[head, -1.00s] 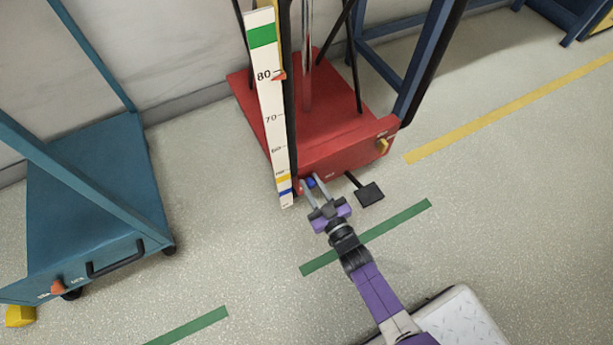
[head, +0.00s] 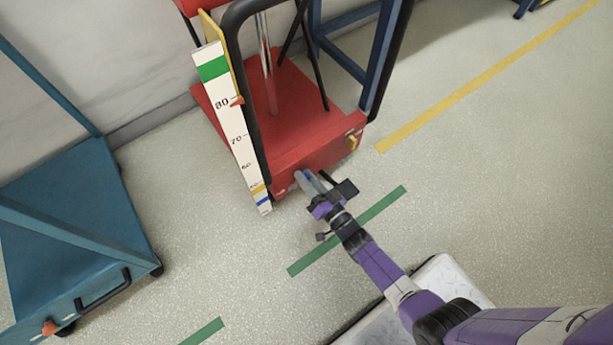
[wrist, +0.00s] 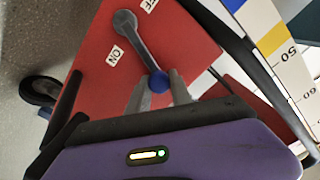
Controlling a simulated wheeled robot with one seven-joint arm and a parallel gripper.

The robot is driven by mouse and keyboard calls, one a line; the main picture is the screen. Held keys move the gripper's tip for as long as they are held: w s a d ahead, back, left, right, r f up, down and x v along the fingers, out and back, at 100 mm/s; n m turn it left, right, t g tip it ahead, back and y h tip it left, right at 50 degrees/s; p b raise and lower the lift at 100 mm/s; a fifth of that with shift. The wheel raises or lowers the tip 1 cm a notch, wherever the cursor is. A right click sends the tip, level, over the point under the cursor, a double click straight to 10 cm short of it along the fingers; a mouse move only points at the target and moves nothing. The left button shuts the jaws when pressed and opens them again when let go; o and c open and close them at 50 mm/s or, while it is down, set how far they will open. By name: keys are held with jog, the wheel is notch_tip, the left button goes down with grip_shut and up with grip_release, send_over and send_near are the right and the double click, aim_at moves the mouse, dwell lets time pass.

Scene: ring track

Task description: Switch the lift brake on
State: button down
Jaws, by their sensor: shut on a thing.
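The red lift (head: 292,140) stands ahead. In the wrist view, the brake lever (wrist: 137,45) is a grey arm on the lift's red face, with a blue knob (wrist: 158,82) at its end. An ON label (wrist: 116,56) and an OFF label (wrist: 149,4) sit on opposite sides of the lever. The lever points between their directions, closer to ON. My gripper (head: 303,180) is at the low front face of the lift. In the wrist view, my gripper (wrist: 159,88) is shut on the blue knob, one finger on each side. The knob is hidden in the head view.
A white height scale (head: 235,135) stands at the lift's left edge. A teal cart (head: 75,235) stands left. Floor right of the lift is clear.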

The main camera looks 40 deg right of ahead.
jog(key=shift+d+f+m, duration=0.2)
jog(key=shift+m, duration=0.1)
dwell(0.4)
jog(key=c, duration=1.1)
grip_release()
jog(key=shift+c, duration=0.2)
jog(key=s+p, duration=0.2)
jog(key=s, duration=0.6)
jog(key=shift+w, duration=0.1)
